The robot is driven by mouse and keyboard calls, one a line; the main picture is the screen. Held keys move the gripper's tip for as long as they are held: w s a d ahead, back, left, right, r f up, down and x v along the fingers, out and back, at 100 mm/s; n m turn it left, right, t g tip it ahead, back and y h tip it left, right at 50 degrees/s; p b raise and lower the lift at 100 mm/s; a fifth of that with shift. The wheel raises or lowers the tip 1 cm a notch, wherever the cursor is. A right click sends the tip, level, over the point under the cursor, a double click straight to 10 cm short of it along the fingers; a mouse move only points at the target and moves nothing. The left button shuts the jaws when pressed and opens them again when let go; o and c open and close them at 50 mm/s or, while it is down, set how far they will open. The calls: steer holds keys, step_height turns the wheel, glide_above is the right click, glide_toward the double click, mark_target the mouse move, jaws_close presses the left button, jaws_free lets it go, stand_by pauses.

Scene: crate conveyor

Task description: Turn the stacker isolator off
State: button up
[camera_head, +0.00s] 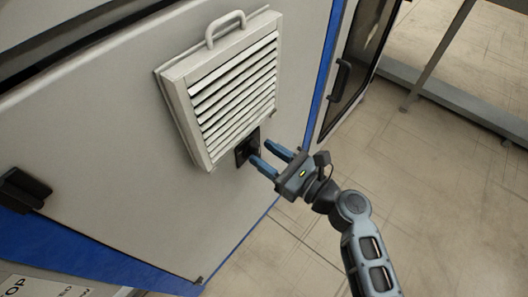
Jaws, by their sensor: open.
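A small dark switch plate (241,154), which looks like the isolator, sits on the pale cabinet panel (110,140), just below the louvred vent. Its knob is partly hidden and its setting cannot be read. My gripper (267,158) is open, with two blue fingers pointing at the plate. The lower-left fingertip is close to the plate, and the other finger is to its right. I cannot tell whether either finger touches it. Nothing is seen between the fingers.
The louvred vent (228,92) with a top handle juts out above the gripper. A black latch (23,190) is at the left. A dark-framed door with a handle (340,78) stands at the right. The tiled floor (440,190) is open at the right.

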steer(key=shift+w+a, duration=0.3)
steer(key=shift+a, duration=0.15)
jaws_close()
